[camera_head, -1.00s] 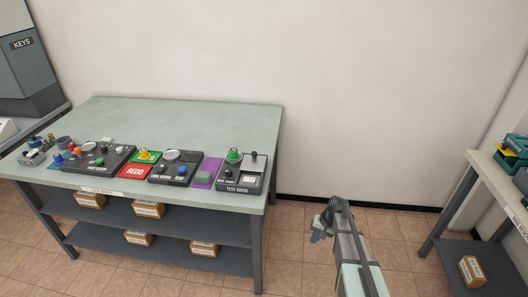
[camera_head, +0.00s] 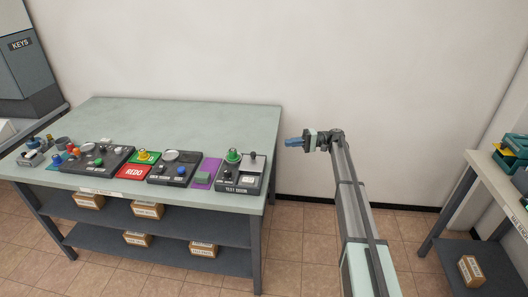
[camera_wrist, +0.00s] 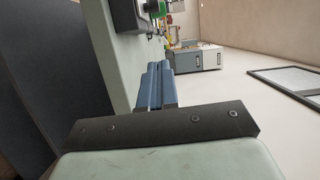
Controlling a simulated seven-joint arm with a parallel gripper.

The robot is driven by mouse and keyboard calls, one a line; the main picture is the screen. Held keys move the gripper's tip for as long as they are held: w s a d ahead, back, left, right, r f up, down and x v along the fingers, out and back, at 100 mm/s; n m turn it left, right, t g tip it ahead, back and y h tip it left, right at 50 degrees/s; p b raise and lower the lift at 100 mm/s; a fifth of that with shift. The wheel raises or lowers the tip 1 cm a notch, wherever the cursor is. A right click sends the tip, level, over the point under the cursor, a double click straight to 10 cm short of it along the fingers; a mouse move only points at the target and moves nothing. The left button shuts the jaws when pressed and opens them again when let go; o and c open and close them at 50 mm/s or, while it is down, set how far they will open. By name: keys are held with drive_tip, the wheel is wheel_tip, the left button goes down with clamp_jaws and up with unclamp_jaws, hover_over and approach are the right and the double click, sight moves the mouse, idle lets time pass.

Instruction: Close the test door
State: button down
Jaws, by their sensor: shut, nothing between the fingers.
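The test door unit (camera_head: 241,178) is a dark box at the right front corner of the table, labelled TEST DOOR. It has a green round knob on its left and a light grey panel with a small dark knob on its right. I cannot tell how far its door stands open. My gripper (camera_head: 288,143) is right of the table, apart from the unit, and its blue fingers point left. In the wrist view the blue fingers (camera_wrist: 155,86) are together with nothing between them. Part of a dark unit with a green part (camera_wrist: 148,12) shows at the top there.
The grey-green table (camera_head: 190,118) holds more control units, a red REDO pad (camera_head: 134,171) and a purple pad (camera_head: 205,172) left of the test unit. Its back half is bare. Boxes sit on shelves below. Another table (camera_head: 490,172) stands at the right.

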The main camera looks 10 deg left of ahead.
sight(260, 169)
drive_tip(key=x, duration=1)
drive_tip(key=shift+s+f, duration=0.1)
drive_tip(key=shift+s, duration=0.25)
drive_tip(key=shift+s+a, duration=0.25)
drive_tip(key=shift+s, duration=0.25)
drive_tip(key=shift+s+a, duration=0.2)
drive_tip(key=shift+s, duration=0.35)
drive_tip(key=shift+s+a+f, duration=0.1)
drive_tip(key=shift+s+a, duration=0.3)
drive_tip(key=shift+s, duration=0.25)
drive_tip(key=s, duration=0.9)
